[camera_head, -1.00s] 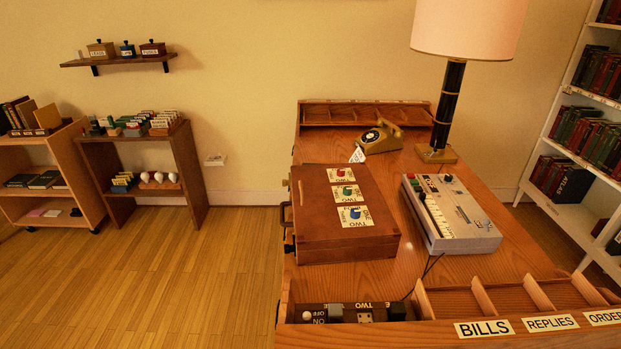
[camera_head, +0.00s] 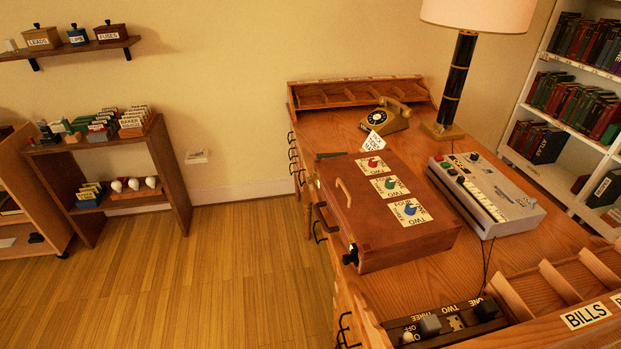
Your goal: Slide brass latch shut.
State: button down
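A brown wooden case (camera_head: 350,212) lies on the desk (camera_head: 415,285), its front left edge near the desk's left edge. Its top carries a pale wooden handle (camera_head: 344,192) and three labelled cards with a red, a green and a blue knob. A black knob-like part (camera_head: 350,257) sits at the case's near left corner, with a small brass-coloured bit by it. I cannot tell whether that bit is the brass latch, or whether it is open or shut. My gripper is not in view.
A grey console (camera_head: 487,195) stands right of the case. A brass telephone (camera_head: 388,116) and a lamp (camera_head: 456,85) stand behind. A switch strip (camera_head: 445,322) and dividers (camera_head: 545,290) line the near edge. Open floor (camera_head: 235,265) lies left of the desk.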

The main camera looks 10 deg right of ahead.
aim_at(309, 180)
jog(key=u, duration=1.05)
jog(key=i, duration=2.75)
jog(key=z, duration=0.85)
